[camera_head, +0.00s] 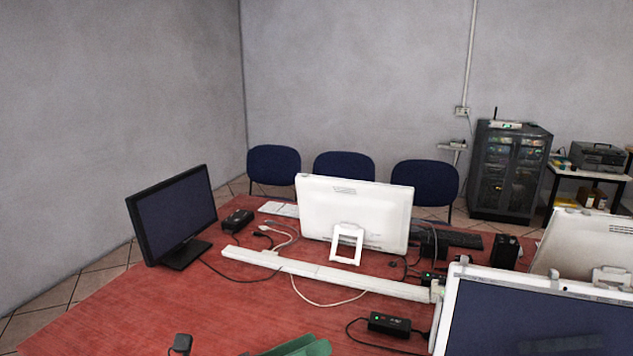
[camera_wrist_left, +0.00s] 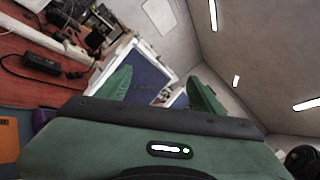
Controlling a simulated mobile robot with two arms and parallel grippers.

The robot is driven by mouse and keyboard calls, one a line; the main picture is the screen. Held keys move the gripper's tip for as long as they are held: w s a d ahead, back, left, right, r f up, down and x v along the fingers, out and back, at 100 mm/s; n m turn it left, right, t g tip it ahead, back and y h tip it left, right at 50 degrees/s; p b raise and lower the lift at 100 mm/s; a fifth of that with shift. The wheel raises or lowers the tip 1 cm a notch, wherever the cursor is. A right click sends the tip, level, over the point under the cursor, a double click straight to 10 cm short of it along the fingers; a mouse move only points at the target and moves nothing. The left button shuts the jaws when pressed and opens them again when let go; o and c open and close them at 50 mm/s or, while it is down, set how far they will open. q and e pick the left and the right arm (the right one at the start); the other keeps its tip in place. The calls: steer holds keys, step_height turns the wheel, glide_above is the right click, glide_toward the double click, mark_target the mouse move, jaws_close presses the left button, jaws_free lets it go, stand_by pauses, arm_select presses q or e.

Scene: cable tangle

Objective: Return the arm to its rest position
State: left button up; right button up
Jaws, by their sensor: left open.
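My left gripper (camera_head: 300,346) shows only as a green part at the bottom edge of the head view, over the near side of the red table (camera_head: 120,312). In the left wrist view, its two green fingers (camera_wrist_left: 160,86) stand apart with nothing held between them. Beyond the fingers that view shows a white-framed monitor, tilted in the picture, and part of the ceiling. The rest of my left arm is hidden below the head view. My right gripper is in neither view.
A black monitor (camera_head: 178,215), a white monitor (camera_head: 355,212) and a white-framed monitor (camera_head: 535,318) stand on the table. A long white cable channel (camera_head: 330,274) crosses it. Black adapters, one at the front (camera_head: 390,324), and loose cables lie around. The table's left front is mostly bare.

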arm_select(q)
steer(key=w+a+n+t+y, duration=0.4)
steer(key=a+n+t+y, duration=0.9)
steer(key=n, duration=1)
steer(key=s+a+f+n+g+y, duration=0.2)
steer(key=a+f+n+g+y, duration=0.4)
steer(key=f+n, duration=0.25)
steer(key=s+f+n+g+h, duration=0.2)
steer(key=s+f+n+g, duration=0.75)
steer(key=s+f, duration=1.2)
steer(key=s+f+m+g, duration=0.1)
steer(key=s+f+g, duration=0.1)
steer(key=f, duration=1.1)
steer(key=s+f+m+g, duration=0.2)
steer(key=f, duration=1)
steer(key=s+a+f+g, duration=0.1)
steer(key=s+a+f, duration=0.1)
steer(key=s+f, duration=1.2)
steer(key=shift+s+a+f, duration=0.3)
steer(key=shift+s, duration=0.7)
